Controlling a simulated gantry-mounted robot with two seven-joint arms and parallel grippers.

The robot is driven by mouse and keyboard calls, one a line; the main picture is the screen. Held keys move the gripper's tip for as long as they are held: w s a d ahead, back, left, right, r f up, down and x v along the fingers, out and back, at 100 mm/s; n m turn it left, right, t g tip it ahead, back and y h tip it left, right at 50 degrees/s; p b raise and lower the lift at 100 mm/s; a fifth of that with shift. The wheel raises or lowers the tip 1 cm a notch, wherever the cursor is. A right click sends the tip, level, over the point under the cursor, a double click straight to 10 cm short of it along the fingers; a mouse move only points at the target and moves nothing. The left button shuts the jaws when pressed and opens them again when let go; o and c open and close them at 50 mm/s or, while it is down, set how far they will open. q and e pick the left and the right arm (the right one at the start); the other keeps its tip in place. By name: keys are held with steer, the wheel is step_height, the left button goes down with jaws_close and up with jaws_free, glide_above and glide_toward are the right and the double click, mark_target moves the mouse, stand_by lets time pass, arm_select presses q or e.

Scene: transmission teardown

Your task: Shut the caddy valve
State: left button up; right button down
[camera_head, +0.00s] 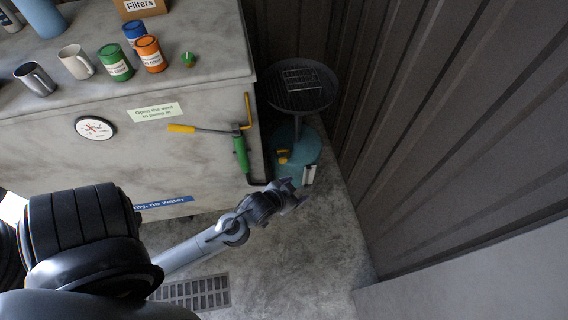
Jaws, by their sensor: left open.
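The caddy stands on the floor between the counter and the ribbed wall. It has a teal round tank (309,148) and a dark round pan with a grate (301,88) on a post above it. A small yellow valve handle (283,155) shows on the tank's near left side; its exact setting is too small to tell. My left gripper (301,196) is open, just in front of and below the tank in the picture, and appears empty. Whether it touches the caddy cannot be told. My right gripper is not in view.
Mugs and cans stand on top. A floor grate (195,293) lies below. The ribbed wall (440,120) bounds the right.

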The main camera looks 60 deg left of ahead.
arm_select(q)
steer(key=w+a+f+n+y+b, duration=0.25)
steer(key=a+f+y+b, duration=0.35)
steer(key=a+f+b, duration=0.6)
steer(key=w+a+f+n+y+b, duration=0.2)
steer(key=a+f+n+y+b, duration=0.25)
steer(key=a+f+b, duration=0.65)
steer(key=n+g+y+b, duration=0.3)
steer(key=n+y+b, duration=0.1)
steer(key=b, duration=1.3)
glide_toward(283, 161)
steer(key=s+r, duration=0.2)
steer(key=s, duration=0.2)
steer(key=shift+n, duration=0.8)
steer(key=w+a+b, duration=0.2)
steer(key=a+b, duration=0.1)
steer(key=w+a+f+b, duration=0.1)
steer(key=w+a+b, duration=0.2)
steer(key=b, duration=0.1)
steer(key=w+a+f+b, duration=0.1)
steer(key=w+a+b, duration=0.1)
steer(key=a+b, duration=0.1)
steer(key=shift+w+a+b, duration=0.1)
steer(key=shift+w+b, duration=0.2)
steer(key=shift+w, duration=0.05)
steer(key=shift+w+a+r, duration=0.15)
steer(key=shift+a, duration=0.25)
steer(key=shift+c, duration=0.5)
